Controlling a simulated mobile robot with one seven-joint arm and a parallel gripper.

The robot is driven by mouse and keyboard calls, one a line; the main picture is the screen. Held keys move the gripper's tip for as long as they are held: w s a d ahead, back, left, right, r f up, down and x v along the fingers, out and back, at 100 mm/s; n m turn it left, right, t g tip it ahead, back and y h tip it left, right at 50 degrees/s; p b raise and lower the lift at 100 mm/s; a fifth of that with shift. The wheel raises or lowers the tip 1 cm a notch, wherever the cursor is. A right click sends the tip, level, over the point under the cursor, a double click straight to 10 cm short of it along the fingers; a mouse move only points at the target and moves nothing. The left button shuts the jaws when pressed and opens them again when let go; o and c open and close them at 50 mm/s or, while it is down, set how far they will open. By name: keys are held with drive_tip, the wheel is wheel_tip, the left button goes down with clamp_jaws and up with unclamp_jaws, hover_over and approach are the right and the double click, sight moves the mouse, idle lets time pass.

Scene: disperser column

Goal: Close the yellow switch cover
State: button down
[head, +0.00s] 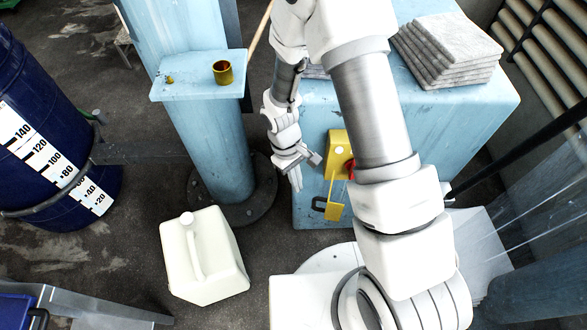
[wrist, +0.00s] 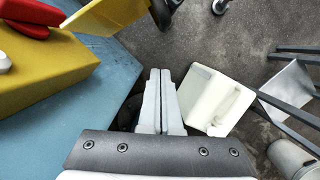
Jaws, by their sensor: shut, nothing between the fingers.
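The yellow switch box (head: 339,146) is fixed to the side of the light blue cabinet, with a red part (head: 350,168) on its face. In the wrist view, the box (wrist: 45,72) and the red part (wrist: 28,12) are at the upper left. The yellow cover (head: 334,205) stands open, swung away from the box; it also shows at the top of the wrist view (wrist: 104,14). My gripper (head: 298,182) is shut and empty, left of the box and cover. Its fingers (wrist: 161,78) point past the cabinet edge and appear apart from the cover.
A light blue column (head: 215,150) with a small shelf and brass cup (head: 222,72) stands left of my gripper. A white canister (head: 203,258) is on the floor. A blue drum (head: 40,150) stands at far left.

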drive_tip(key=shift+s+d, duration=1.3)
drive_tip(key=shift+s, duration=0.25)
